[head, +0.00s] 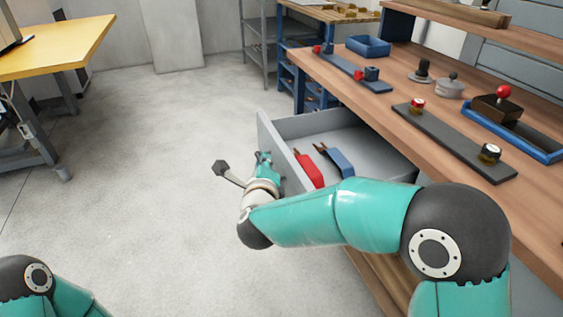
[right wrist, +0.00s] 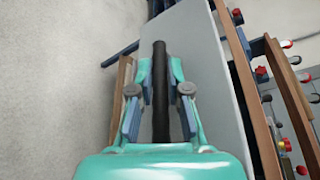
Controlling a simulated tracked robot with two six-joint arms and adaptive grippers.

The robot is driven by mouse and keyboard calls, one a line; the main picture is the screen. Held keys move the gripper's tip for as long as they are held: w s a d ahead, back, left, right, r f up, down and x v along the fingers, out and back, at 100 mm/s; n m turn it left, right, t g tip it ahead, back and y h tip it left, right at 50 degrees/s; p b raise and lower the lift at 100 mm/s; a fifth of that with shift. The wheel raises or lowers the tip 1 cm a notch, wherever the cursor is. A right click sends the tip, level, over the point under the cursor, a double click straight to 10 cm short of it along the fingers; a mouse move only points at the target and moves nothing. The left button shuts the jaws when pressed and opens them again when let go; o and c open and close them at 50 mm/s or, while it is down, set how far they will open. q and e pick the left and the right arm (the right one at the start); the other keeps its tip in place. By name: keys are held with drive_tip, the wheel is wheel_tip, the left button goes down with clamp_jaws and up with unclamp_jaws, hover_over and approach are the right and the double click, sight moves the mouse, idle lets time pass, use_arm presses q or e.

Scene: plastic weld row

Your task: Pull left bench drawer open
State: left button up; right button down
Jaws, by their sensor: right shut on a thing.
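The grey bench drawer (head: 264,131) stands pulled out from under the wooden bench top, its inside showing. Its pale front panel (right wrist: 200,50) shows beside the fingers in the right wrist view. My right gripper (head: 264,160) is at the outer face of the drawer front. In the right wrist view its fingers (right wrist: 160,80) are shut on the dark bar handle (right wrist: 161,60), which runs between them. In the head view the handle is hidden by the gripper. Only part of my left arm shows at the bottom left; its gripper is out of view.
A red-handled tool (head: 311,170) and a blue-handled tool (head: 339,160) lie in the drawer. The bench top (head: 400,90) carries a dark strip (head: 455,142) with knobs, a blue tray (head: 368,46) and other parts. A yellow-topped table (head: 60,50) stands far left. The floor (head: 150,140) between is clear.

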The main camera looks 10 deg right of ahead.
drive_tip(key=shift+s+a+f, duration=0.1)
drive_tip(key=shift+a+f, duration=0.05)
drive_tip(key=shift+a, duration=0.3)
drive_tip(key=shift+s+a+f, duration=0.1)
drive_tip(key=shift+a, duration=0.3)
drive_tip(key=c, duration=1.4)
unclamp_jaws()
drive_tip(key=shift+r, duration=0.1)
drive_tip(key=v, duration=1.2)
